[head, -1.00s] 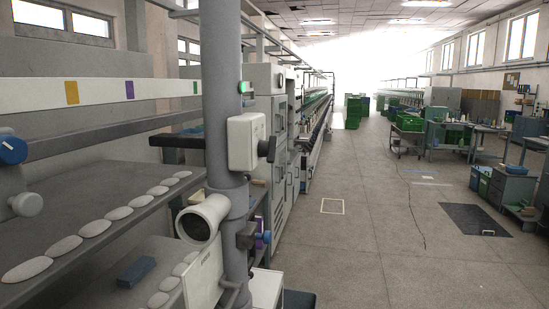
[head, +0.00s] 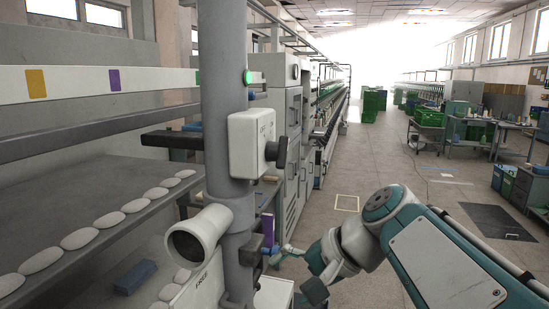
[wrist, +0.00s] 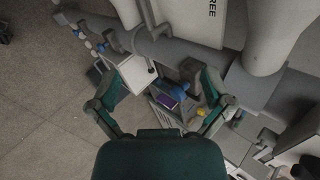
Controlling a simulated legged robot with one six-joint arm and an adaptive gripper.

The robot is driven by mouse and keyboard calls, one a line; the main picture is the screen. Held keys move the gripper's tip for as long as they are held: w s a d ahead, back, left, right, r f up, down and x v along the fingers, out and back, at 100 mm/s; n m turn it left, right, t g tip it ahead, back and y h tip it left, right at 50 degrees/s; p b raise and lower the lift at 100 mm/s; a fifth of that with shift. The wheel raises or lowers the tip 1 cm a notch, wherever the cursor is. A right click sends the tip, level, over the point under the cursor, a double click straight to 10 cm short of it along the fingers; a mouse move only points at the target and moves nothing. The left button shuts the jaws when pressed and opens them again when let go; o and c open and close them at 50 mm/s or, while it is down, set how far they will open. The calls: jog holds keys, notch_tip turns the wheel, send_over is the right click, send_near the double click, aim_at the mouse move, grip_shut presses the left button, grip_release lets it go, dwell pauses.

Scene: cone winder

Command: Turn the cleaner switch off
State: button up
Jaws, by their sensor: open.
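The switch is a white box (head: 252,143) with a dark rotary knob (head: 276,151), mounted on a thick grey post (head: 226,90). Its small lettering is too blurred to read in full. My gripper (head: 296,268) is low in the head view, below and right of the knob and apart from it. In the wrist view my gripper (wrist: 162,82) has its two teal fingers spread with nothing held between them. What looks like the switch box is at the lower right edge there, partly cut off.
A white round duct mouth (head: 198,232) and a panel marked FREE (head: 197,290) are on the post below the switch. A blue-handled fitting (head: 272,250) juts from the post near my gripper. Grey cabinets (head: 291,150) stand behind. The aisle floor to the right is open.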

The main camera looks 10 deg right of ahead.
jog(key=w+d+r+m+t+y, duration=0.25)
jog(key=w+d+r+y, duration=0.3)
jog(key=w+r, duration=0.35)
jog(key=m+t+y, duration=0.1)
jog(key=y, duration=0.2)
send_near(280, 158)
jog(key=x, duration=0.7)
jog(key=w+x, duration=0.1)
jog(key=x, duration=0.2)
jog(key=shift+w+d+r, duration=0.1)
jog(key=shift+w+r, duration=0.1)
jog(key=shift+r, duration=0.15)
jog(key=c, duration=0.8)
